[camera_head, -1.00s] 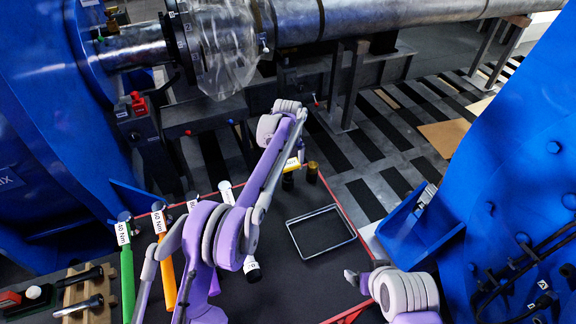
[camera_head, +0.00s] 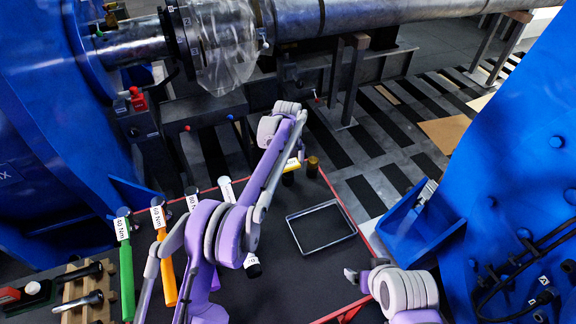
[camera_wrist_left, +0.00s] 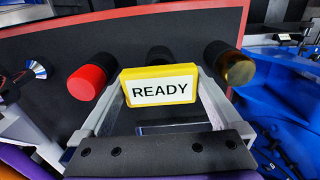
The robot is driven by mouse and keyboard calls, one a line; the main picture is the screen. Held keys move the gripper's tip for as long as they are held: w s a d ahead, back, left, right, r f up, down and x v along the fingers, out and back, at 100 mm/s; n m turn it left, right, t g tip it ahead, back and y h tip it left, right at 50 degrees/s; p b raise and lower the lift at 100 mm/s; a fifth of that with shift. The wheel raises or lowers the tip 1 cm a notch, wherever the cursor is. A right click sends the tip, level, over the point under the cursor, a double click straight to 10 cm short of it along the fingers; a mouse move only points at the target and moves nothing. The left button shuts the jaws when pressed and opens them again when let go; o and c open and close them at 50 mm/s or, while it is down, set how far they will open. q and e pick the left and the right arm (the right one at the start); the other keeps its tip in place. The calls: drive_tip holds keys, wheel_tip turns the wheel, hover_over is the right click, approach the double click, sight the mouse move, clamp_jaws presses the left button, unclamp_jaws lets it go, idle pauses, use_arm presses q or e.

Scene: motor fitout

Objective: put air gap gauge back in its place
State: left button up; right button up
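A yellow block with a white READY face (camera_wrist_left: 162,88), which I take to be the air gap gauge, sits between the fingers of my left gripper (camera_wrist_left: 160,100). The fingers lie along both its sides and appear shut on it. In the head view only a small yellow and white part of it (camera_head: 292,164) shows beside the left arm, above the far part of the dark table. My right gripper (camera_head: 352,275) is at the table's right edge, apart from the block; its fingers are too small to read.
A rectangular metal-rimmed tray (camera_head: 352,238) lies on the table. Black cylinders stand near the left gripper, one with a brass top (camera_wrist_left: 236,66); a red-capped one (camera_wrist_left: 88,82) is opposite. Torque wrenches, one green (camera_head: 126,275), line the left. Blue housings flank the table.

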sight(287, 164)
use_arm(q)
drive_tip(key=shift+r, duration=0.1)
wheel_tip(287, 164, up, 11)
drive_tip(key=shift+f+p, duration=0.2)
drive_tip(key=shift+p, duration=0.3)
idle(0.4)
drive_tip(key=s+a+r+n+t, duration=0.1)
drive_tip(key=s+a+r+n, duration=0.35)
drive_tip(key=s+n, duration=0.3)
drive_tip(key=s+a+r+n+t, duration=0.2)
drive_tip(key=s+a+r+n, duration=0.2)
drive_tip(key=s+a+n, duration=0.3)
drive_tip(key=s+a+f+n+t, duration=0.1)
drive_tip(key=s+a+f+n, duration=0.1)
drive_tip(key=s+n, duration=0.3)
drive_tip(key=s+a+f+n, duration=0.2)
drive_tip(key=s+f+n, duration=0.2)
drive_tip(key=s, duration=0.6)
drive_tip(key=s+a+f+n+t, duration=0.1)
drive_tip(key=s+a+f+n, duration=0.1)
drive_tip(key=s+n, duration=0.6)
drive_tip(key=shift+s+a+f+t, duration=0.1)
drive_tip(key=shift+s+f+t, duration=0.1)
drive_tip(key=shift+f, duration=0.25)
drive_tip(key=shift+s+f+t, duration=0.1)
drive_tip(key=shift+s+f, duration=0.05)
drive_tip(key=shift+f, duration=0.25)
